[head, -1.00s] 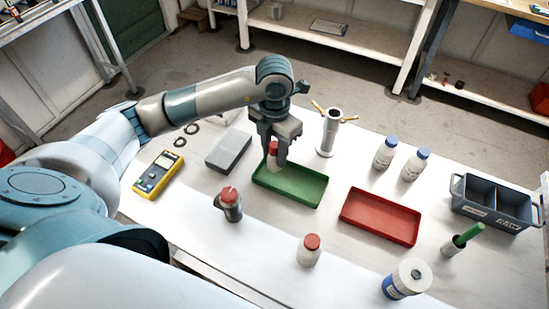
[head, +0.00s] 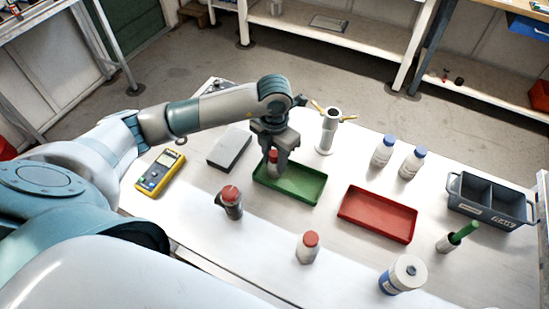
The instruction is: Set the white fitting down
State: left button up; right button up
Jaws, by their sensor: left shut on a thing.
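My left gripper (head: 274,169) points down over the left end of the green tray (head: 313,199). It is shut on a small white fitting with a red top (head: 273,157), which shows between the fingers. The fitting is upright, at or just above the tray's left end; I cannot tell whether it touches the tray floor. The fingers hide part of it. My right gripper is not in view.
A red tray (head: 378,214) lies to the right. A red-capped white bottle (head: 308,247) and a dark red-topped part (head: 231,203) stand in front. A grey block (head: 229,148) lies left, and a white post with brass handles (head: 327,132) stands behind. The tray's right half is clear.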

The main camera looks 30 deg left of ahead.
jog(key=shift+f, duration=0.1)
pick_arm(q)
jog(key=shift+f, duration=0.2)
jog(key=o, duration=1)
jog(key=shift+o, duration=0.2)
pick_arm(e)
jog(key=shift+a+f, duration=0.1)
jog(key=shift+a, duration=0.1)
pick_arm(q)
jog(key=shift+r, duration=0.15)
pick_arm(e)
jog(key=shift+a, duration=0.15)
